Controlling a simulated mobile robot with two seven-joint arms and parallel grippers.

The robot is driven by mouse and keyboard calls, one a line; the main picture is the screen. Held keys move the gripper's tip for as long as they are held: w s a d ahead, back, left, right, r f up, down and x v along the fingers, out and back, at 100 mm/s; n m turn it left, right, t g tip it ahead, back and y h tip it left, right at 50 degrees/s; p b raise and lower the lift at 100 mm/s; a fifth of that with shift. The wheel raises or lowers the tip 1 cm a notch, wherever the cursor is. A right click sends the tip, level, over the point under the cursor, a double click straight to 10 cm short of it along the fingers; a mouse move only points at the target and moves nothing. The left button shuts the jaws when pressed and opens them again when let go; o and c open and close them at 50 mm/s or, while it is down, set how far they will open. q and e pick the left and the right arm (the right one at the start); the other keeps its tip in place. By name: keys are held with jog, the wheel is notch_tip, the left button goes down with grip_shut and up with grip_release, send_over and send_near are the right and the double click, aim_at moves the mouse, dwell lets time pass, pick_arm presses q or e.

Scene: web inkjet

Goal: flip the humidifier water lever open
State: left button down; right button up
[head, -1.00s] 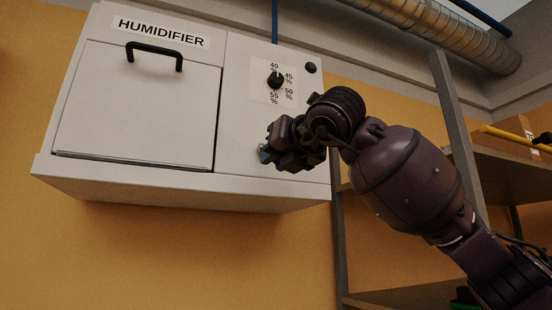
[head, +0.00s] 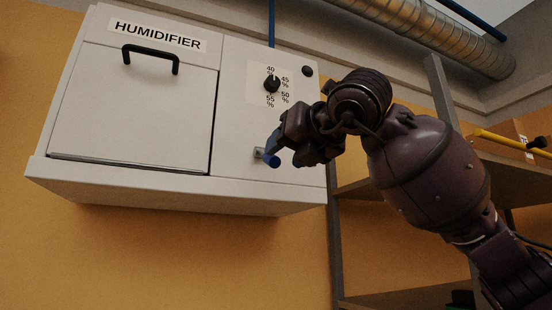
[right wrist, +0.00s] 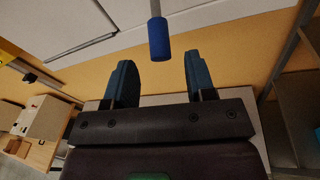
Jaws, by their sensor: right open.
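The humidifier (head: 135,105) is a white wall-mounted box at the left and middle of the head view. Its water lever (head: 270,159) has a blue grip and sticks out of the lower right panel. In the right wrist view the blue grip (right wrist: 159,42) hangs on a thin grey stem. My right gripper (head: 277,146) is open beside the lever in the head view. In the right wrist view the gripper (right wrist: 158,72) has two empty blue-grey fingers, with the grip just beyond their tips and between their lines. My left gripper is not in view.
A black dial (head: 272,84) with percent marks and a black button (head: 307,71) sit above the lever. The left door has a black handle (head: 151,58). A grey shelf frame (head: 441,95) stands right of the humidifier, with a cardboard box (head: 503,132) on it.

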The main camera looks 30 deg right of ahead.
jog(key=s, duration=0.5)
jog(key=shift+s+d+r, duration=0.15)
jog(key=shift+s+d, duration=0.05)
jog(key=shift+d, duration=0.05)
